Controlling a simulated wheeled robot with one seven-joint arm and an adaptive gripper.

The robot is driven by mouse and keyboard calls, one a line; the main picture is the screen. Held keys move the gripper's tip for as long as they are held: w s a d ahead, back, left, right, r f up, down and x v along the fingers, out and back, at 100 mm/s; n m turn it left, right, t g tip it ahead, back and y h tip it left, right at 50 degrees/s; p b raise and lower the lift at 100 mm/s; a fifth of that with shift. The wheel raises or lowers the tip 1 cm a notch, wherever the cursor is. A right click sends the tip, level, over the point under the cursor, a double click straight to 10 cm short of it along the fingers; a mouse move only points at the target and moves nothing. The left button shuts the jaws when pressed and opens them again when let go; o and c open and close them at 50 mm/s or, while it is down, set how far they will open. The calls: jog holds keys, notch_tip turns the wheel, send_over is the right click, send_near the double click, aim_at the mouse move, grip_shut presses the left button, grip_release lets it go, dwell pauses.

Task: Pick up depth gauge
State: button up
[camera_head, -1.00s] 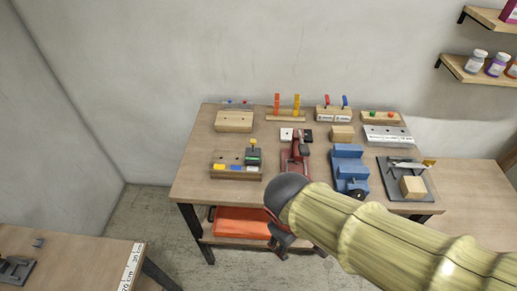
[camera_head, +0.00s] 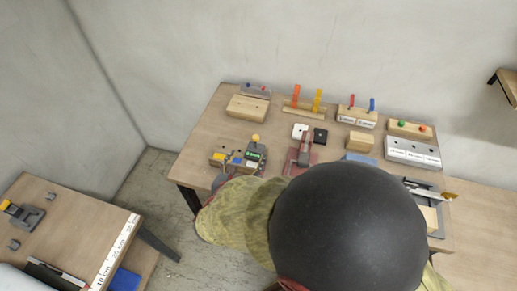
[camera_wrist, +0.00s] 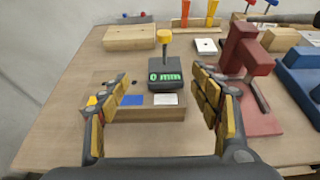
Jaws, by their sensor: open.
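The depth gauge (camera_wrist: 165,75) is a dark grey block with a green "0 mm" display and a yellow knob on top. In the wrist view it stands upright at the back of a wooden block (camera_wrist: 140,113) with coloured patches. It also shows in the head view (camera_head: 255,151). My gripper (camera_wrist: 162,92) is open, with one yellow-padded finger on each side and the gauge between and beyond the fingertips. No contact with the gauge shows. In the head view my arm hides most of the gripper.
A red press-like tool (camera_wrist: 245,70) stands close to the right of the gauge, near the right finger. A blue vise (camera_wrist: 300,75) is further right. A drilled wooden block (camera_wrist: 130,37) lies behind left.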

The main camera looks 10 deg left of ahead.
aim_at(255, 150)
jog(key=x, duration=0.2)
jog(key=b+x, duration=0.1)
jog(key=x, duration=0.1)
jog(key=b+x, duration=0.1)
jog(key=x, duration=0.2)
jog(key=shift+s+d+f, duration=0.1)
jog(key=shift+d+f, duration=0.2)
jog(key=shift+d, duration=0.1)
jog(key=shift+w, duration=0.3)
jog(key=c, duration=1.5)
